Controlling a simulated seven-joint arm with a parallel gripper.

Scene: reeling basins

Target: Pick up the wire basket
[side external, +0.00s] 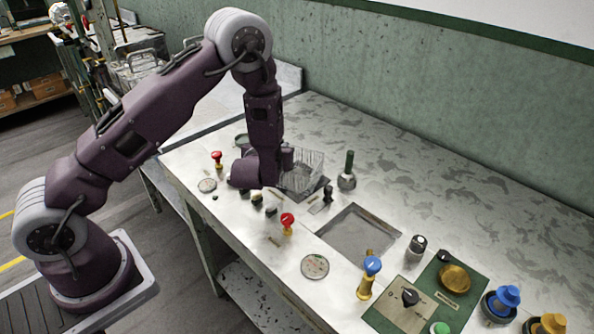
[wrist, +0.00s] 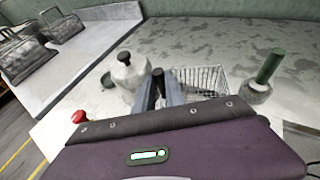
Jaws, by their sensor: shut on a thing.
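The wire basket (side external: 305,174) is a small grey mesh box at the middle of the worktop in the side view, over a dark flat patch. In the wrist view its mesh (wrist: 208,78) shows just right of the fingers. My gripper (wrist: 158,76) is shut on the wire basket, seemingly at its near edge or handle; the fingers hide the exact grip point. In the side view my gripper (side external: 287,158) is at the basket's left side, partly hidden by my wrist. I cannot tell whether the basket touches the surface.
A green-handled flask (side external: 347,178) stands close right of the basket. Red-topped valves (side external: 287,222) and small dark knobs stand nearer the front edge. A square recessed basin (side external: 358,234) lies to the right. Open worktop (side external: 430,170) extends behind, up to the wall.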

